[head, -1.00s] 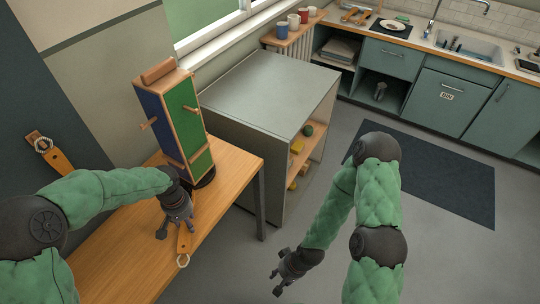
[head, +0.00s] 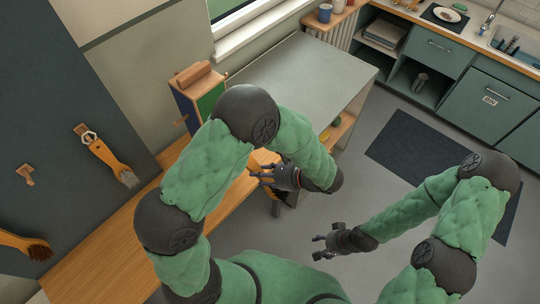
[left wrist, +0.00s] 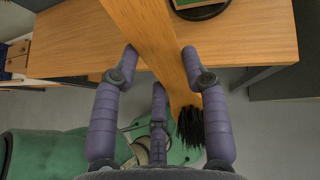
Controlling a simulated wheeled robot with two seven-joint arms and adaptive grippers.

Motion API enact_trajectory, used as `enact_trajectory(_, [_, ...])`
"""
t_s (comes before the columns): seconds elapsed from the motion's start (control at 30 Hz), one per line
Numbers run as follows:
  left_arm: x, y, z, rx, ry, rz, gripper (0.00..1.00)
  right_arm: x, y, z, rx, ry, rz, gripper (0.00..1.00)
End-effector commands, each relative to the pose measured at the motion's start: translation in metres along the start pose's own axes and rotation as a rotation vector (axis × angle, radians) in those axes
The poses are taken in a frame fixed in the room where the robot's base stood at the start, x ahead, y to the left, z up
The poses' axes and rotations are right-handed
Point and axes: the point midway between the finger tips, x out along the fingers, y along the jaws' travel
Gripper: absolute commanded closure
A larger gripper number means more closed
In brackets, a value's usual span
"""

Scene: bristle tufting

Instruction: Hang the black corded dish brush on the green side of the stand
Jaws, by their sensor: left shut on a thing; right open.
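My left gripper (head: 262,174) is shut on the wooden handle of a brush (left wrist: 155,40) with black bristles (left wrist: 190,132). In the left wrist view the handle passes between the fingers, its bristles toward the bottom. In the head view the black bristles (head: 280,194) show below the gripper, by the table's front edge. A pale loop, perhaps the cord, is partly hidden behind the fingers. The stand (head: 197,75) has a blue side (head: 186,108) and a green side (head: 211,98); my left arm hides much of it. My right gripper (head: 324,243) is open and empty over the floor.
The wooden table (head: 110,245) carries the stand. On the wall, a grey-bristled brush (head: 108,158) hangs from a peg, a bare peg (head: 26,175) is beside it, and a dark-bristled brush (head: 25,244) is lower left. A grey cabinet (head: 310,75) stands right of the stand.

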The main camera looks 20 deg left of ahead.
Motion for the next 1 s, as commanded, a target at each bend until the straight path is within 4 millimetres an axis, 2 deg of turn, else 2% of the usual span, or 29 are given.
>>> enact_trajectory(0.03, [-0.015, -0.002, 0.013, 0.048, -0.049, -0.074, 0.89, -0.012, -0.004, 0.001, 0.000, 0.000, 0.000, 0.43])
enact_trajectory(0.1, [-0.026, -0.006, 0.022, 0.092, -0.104, -0.158, 0.89, -0.018, -0.006, 0.001, 0.000, 0.000, 0.000, 0.43])
enact_trajectory(0.3, [-0.041, -0.013, 0.032, 0.139, -0.167, -0.264, 0.89, -0.023, -0.008, 0.001, 0.000, 0.000, 0.000, 0.43])
enact_trajectory(1.0, [-0.008, -0.024, 0.046, 0.137, -0.167, -0.263, 0.89, -0.016, -0.006, 0.000, 0.000, 0.000, 0.000, 0.43])
